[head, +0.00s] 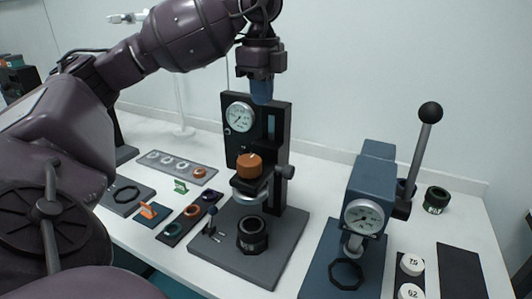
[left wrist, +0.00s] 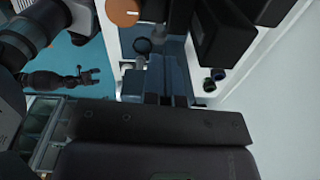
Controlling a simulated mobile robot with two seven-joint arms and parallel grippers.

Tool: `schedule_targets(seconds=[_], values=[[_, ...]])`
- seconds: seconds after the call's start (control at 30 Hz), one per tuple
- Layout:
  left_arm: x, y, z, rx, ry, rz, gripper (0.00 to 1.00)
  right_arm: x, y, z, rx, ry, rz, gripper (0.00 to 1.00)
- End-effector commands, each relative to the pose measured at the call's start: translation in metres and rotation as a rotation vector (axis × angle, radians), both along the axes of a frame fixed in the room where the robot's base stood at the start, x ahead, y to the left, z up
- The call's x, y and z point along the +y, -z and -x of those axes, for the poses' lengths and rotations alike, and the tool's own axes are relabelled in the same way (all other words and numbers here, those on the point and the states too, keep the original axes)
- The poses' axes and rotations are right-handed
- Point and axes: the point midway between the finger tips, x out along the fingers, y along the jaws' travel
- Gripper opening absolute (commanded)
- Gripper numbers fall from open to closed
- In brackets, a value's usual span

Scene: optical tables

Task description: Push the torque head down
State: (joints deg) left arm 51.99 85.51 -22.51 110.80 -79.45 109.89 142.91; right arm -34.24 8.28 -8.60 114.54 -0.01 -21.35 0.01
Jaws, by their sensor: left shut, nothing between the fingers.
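The torque head, a black carriage with an orange knob (head: 250,165) on top and a pale round chuck (head: 249,190) below, sits partway up a black column (head: 283,130) with a dial gauge. A black ringed jar or cap (head: 252,234) stands on the grey base under the chuck, with a gap between them. My left gripper (head: 262,97) is shut and empty, pointing down in front of the column top, above the orange knob and apart from it. The knob also shows at the top of the left wrist view (left wrist: 122,12). A dark forked shape (left wrist: 88,77) there may be my right gripper; its jaws are unclear.
A blue lever press (head: 372,190) with a tall black-knobbed handle (head: 430,112) stands at right. Left of the stand lie a dark tray of colored rings (head: 192,211) and a grey strip of rings (head: 182,167). White numbered caps (head: 411,264) and a dark mat (head: 461,270) lie right.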

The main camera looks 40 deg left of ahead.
Motion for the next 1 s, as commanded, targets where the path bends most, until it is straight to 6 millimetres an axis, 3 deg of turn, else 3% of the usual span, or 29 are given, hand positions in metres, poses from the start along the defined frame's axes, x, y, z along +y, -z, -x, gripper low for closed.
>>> schedule_targets(seconds=[0.2,0.63,0.77,1.0], values=[[0.001,0.000,0.002,0.011,-0.084,-0.007,0.00,-0.001,0.003,0.005,0.010,0.002,0.000,1.00],[0.001,0.004,0.002,0.011,-0.088,-0.005,0.00,0.000,0.001,-0.001,0.000,-0.001,-0.001,1.00],[0.001,0.017,0.002,0.013,-0.087,-0.005,0.00,0.001,0.000,-0.004,-0.006,-0.003,-0.001,1.00],[0.001,0.057,0.002,0.014,-0.086,-0.004,0.00,0.001,0.002,-0.004,-0.004,-0.001,-0.002,1.00]])
